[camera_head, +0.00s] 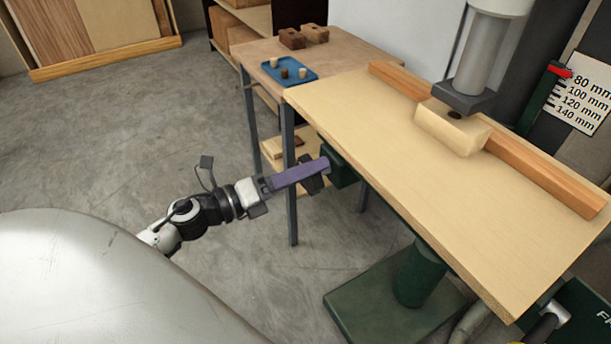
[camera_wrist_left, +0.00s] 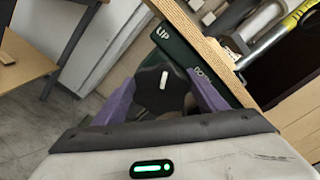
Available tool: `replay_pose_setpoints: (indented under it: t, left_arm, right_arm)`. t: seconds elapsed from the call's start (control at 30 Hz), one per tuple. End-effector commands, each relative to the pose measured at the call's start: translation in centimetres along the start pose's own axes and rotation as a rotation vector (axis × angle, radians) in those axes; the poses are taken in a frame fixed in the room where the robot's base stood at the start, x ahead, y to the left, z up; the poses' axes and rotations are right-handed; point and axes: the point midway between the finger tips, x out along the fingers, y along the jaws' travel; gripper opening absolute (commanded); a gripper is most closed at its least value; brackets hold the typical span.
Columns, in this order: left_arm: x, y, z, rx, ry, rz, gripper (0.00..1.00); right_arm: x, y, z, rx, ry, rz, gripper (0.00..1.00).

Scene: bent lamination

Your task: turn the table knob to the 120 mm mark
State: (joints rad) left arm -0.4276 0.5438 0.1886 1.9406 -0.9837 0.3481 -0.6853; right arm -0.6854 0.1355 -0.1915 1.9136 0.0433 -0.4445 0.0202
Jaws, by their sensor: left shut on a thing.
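The table knob (camera_wrist_left: 152,92) is black and lobed with a white mark. It sits on a dark green box (camera_wrist_left: 190,48) lettered "UP" and, partly hidden, "DO". The box also shows under the table's edge in the head view (camera_head: 340,166). My left gripper (camera_head: 318,170) has purple fingers on both sides of the knob and is shut on it; the fingers also show in the wrist view (camera_wrist_left: 165,84). The scale (camera_head: 580,98) reads 80 to 140 mm. Its red pointer (camera_head: 561,71) is close to the 80 mm mark. My right gripper is not in view.
The wooden table (camera_head: 400,160) carries a fence (camera_head: 545,175) and a pale block (camera_head: 452,128) beneath a grey press head (camera_head: 464,96). A green column (camera_head: 418,275) stands below. Behind is a side bench (camera_head: 345,58) with a blue tray (camera_head: 289,80). The floor at left is clear.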

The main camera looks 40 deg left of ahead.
Motion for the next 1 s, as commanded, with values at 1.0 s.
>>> replay_pose_setpoints:
  t: [1.0]
  left_arm:
    - [0.24, -1.28, 0.50, 0.364, -0.009, -0.023, 0.43]
  right_arm:
    - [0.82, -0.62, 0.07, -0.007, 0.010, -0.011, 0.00]
